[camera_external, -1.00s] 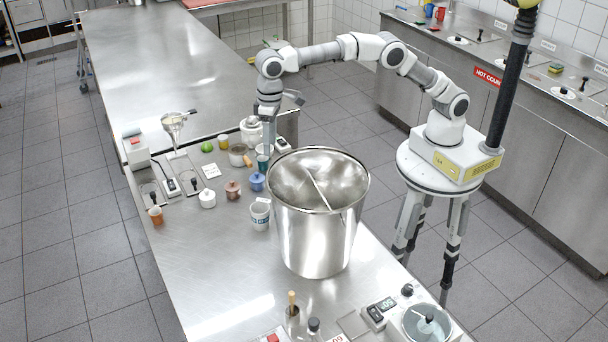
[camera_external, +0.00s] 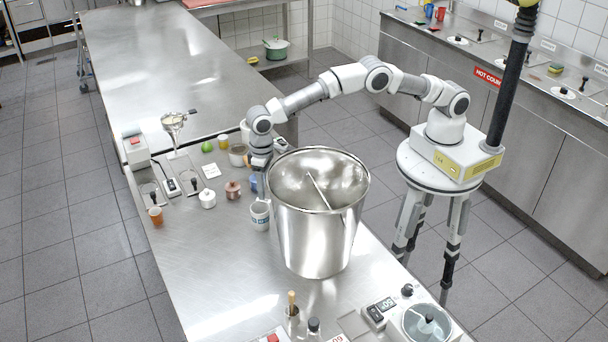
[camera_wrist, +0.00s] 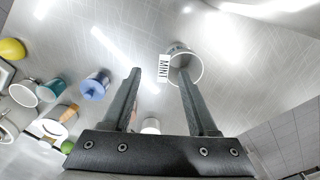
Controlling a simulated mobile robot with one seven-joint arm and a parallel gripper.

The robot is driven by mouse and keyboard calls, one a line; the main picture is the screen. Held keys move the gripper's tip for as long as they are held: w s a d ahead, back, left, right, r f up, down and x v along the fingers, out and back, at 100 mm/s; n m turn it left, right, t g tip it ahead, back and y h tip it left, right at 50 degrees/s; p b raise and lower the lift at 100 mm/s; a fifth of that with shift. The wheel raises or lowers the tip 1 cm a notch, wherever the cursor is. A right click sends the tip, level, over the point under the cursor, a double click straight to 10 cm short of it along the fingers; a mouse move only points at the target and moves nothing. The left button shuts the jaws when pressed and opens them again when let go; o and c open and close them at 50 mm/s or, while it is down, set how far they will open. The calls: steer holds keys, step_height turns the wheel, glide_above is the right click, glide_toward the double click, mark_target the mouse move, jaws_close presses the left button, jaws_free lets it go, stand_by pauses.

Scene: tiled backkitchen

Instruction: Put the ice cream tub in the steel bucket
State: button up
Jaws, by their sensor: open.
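The tub labelled MINT, which I take as the ice cream tub (camera_external: 260,218), is a small pale round container standing on the steel counter, left of the bucket. In the wrist view the tub (camera_wrist: 188,64) and its white MINT label lie by the right fingertip. The steel bucket (camera_external: 318,245) is large, open-topped and upright on the counter. My gripper (camera_wrist: 160,72) is open, with nothing between its fingers. In the external view it points down behind the tub, left of the bucket, and its fingertips are hard to make out.
A brown pot (camera_external: 233,189) and a white pot (camera_external: 207,199) stand left of the tub.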

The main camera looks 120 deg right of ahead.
mark_target(265, 201)
steer(key=shift+w+a+f+p, duration=0.15)
steer(key=shift+f+p, duration=0.1)
steer(key=shift+f, duration=1.2)
steer(key=shift+w+d+f+p, duration=0.15)
steer(key=shift+f+p, duration=0.1)
steer(key=shift+f, duration=1.2)
steer(key=shift+a, duration=0.1)
jaws_close()
